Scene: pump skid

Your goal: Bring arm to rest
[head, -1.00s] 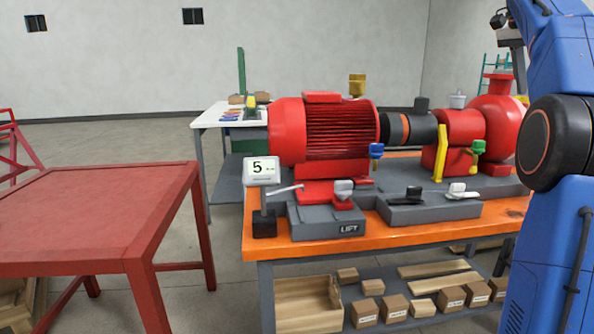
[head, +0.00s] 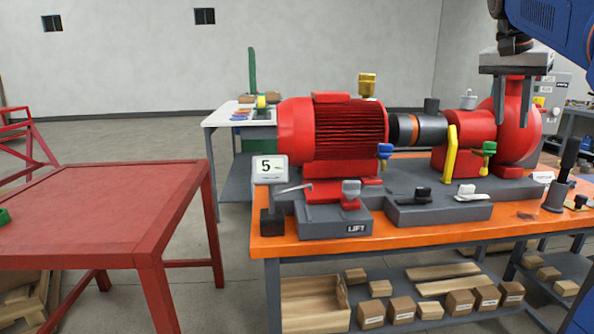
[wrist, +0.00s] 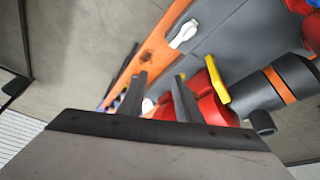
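My gripper (head: 512,108) hangs at the upper right of the head view, fingers pointing down and spread apart. It appears in front of the red pump casing (head: 526,140) and above the orange bench (head: 400,236). Nothing shows held between the fingers. In the wrist view the two dark fingers of my gripper (wrist: 160,95) are also apart, with the bench and red pump parts beyond them. My blue arm reaches in from the top right corner of the head view.
The red motor (head: 335,138) and grey base blocks stand on the bench. A red table (head: 90,220) is at left, with bare floor in the gap. A dark upright handle (head: 566,165) stands at right.

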